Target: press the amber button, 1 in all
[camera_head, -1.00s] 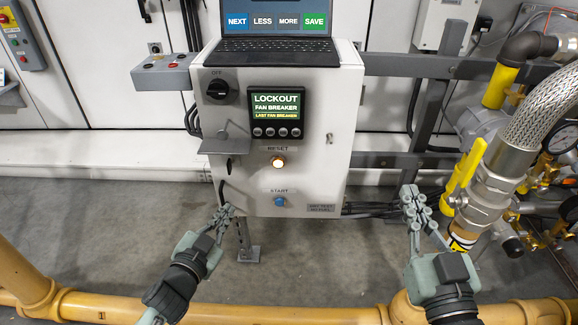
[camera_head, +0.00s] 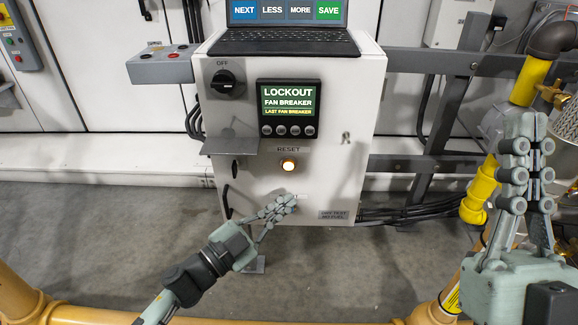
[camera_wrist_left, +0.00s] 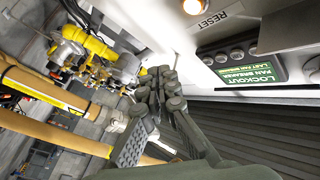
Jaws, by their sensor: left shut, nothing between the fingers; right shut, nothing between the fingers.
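The amber button (camera_head: 288,166) glows under the RESET label on the front of the grey control box (camera_head: 350,110). In the left wrist view the amber button (camera_wrist_left: 196,5) is partly cut off at the top edge. My right gripper (camera_head: 526,120) is shut and empty, upright to the right of the box.
A display (camera_head: 288,108) reads LOCKOUT FAN BREAKER. A black OFF knob (camera_head: 228,84) and a small grey shelf (camera_head: 230,146) are on the box's left side. A laptop (camera_head: 285,40) sits on top. Yellow pipes (camera_head: 480,195) stand at the right.

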